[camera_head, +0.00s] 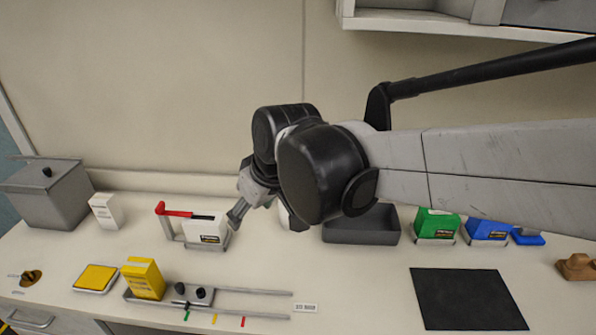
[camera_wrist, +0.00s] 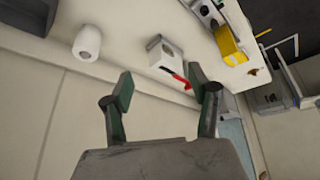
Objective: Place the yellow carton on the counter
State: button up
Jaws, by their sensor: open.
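The yellow carton (camera_head: 143,278) stands upright on a metal rail fixture (camera_head: 250,292) at the front left of the counter (camera_head: 350,275). It also shows in the wrist view (camera_wrist: 229,46), toward the upper right. My gripper (camera_wrist: 160,84) is open, with nothing between its two fingers. In the head view my gripper (camera_head: 262,210) is above the back of the counter, right of the yellow carton and apart from it. My arm partly hides its fingers there.
A white carton (camera_head: 203,230) sits in a holder with a red lever (camera_head: 175,212), near my gripper. A yellow flat pad (camera_head: 96,278) lies left of the rail. Green (camera_head: 437,223) and blue (camera_head: 488,228) cartons, a dark tray (camera_head: 362,228) and a black mat (camera_head: 468,298) are to the right.

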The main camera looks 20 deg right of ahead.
jog(key=s+d+f+m+t+h, duration=0.1)
jog(key=s+d+m+t+h, duration=0.1)
jog(key=s+d+m, duration=0.4)
jog(key=s+d, duration=0.5)
jog(key=d, duration=0.4)
jog(key=shift+s+d+f+m+h, duration=0.2)
jog(key=shift+s+d+m+h, duration=0.1)
jog(key=shift+s+d+h, duration=0.1)
notch_tip(320, 180, down, 7)
jog(key=b, duration=0.6)
jog(key=shift+r+b, duration=0.15)
jog(key=shift+b, duration=0.15)
